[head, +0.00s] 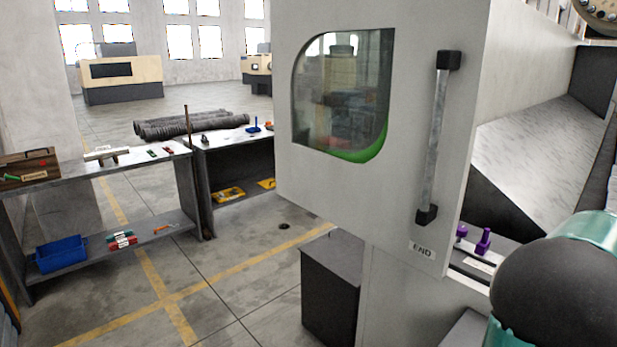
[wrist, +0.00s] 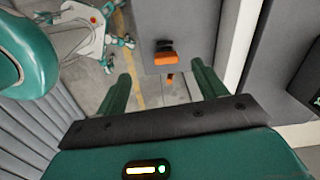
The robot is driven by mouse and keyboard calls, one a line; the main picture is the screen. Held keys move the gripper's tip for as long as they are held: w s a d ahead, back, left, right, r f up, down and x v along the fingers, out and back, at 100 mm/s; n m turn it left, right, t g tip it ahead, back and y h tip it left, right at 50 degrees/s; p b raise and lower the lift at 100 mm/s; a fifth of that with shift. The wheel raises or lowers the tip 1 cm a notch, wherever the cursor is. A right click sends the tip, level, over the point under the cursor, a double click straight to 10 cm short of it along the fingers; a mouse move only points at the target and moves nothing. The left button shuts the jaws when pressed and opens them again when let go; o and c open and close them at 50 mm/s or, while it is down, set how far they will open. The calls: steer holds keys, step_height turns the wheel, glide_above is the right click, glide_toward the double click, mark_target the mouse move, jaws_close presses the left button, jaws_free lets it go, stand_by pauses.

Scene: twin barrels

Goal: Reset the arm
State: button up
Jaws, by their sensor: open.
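In the wrist view my gripper (wrist: 160,86) shows two green fingers spread well apart, with nothing between them that I can see being held. Beyond the fingers is a grey panel (wrist: 172,20) with an orange and black fitting (wrist: 165,57) on it, apart from the fingers. A teal and black part of my arm fills the lower right corner of the head view. My gripper is not visible in the head view.
A machine door (head: 405,110) with a window and a vertical handle (head: 434,140) stands close ahead. Purple fittings (head: 483,241) lie near my arm. A shelf bench (head: 85,172) with a toolbox (head: 28,170) and a blue bin (head: 61,254) stands left. The floor (head: 225,270) between is mostly clear.

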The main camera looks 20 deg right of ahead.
steer(key=w+a+r+n+t, duration=0.1)
steer(key=w+a+r+n, duration=0.15)
steer(key=a+n, duration=0.45)
steer(key=w+a+r+n+t, duration=0.1)
steer(key=w+a+n, duration=0.25)
steer(key=a, duration=0.75)
steer(key=w+a+r+n+t, duration=0.1)
steer(key=w+a+r+n, duration=0.2)
steer(key=a, duration=0.5)
steer(key=s+a+n+t, duration=0.1)
steer(key=s+a+n, duration=0.2)
steer(key=a+n, duration=0.5)
steer(key=s+a+f+n+t, duration=0.1)
steer(key=s+a+n, duration=0.2)
steer(key=a+n, duration=0.4)
steer(key=a, duration=0.6)
steer(key=shift+s+a+n, duration=0.2)
steer(key=shift+s+n, duration=0.15)
steer(key=shift+s, duration=0.05)
steer(key=shift+f, duration=0.1)
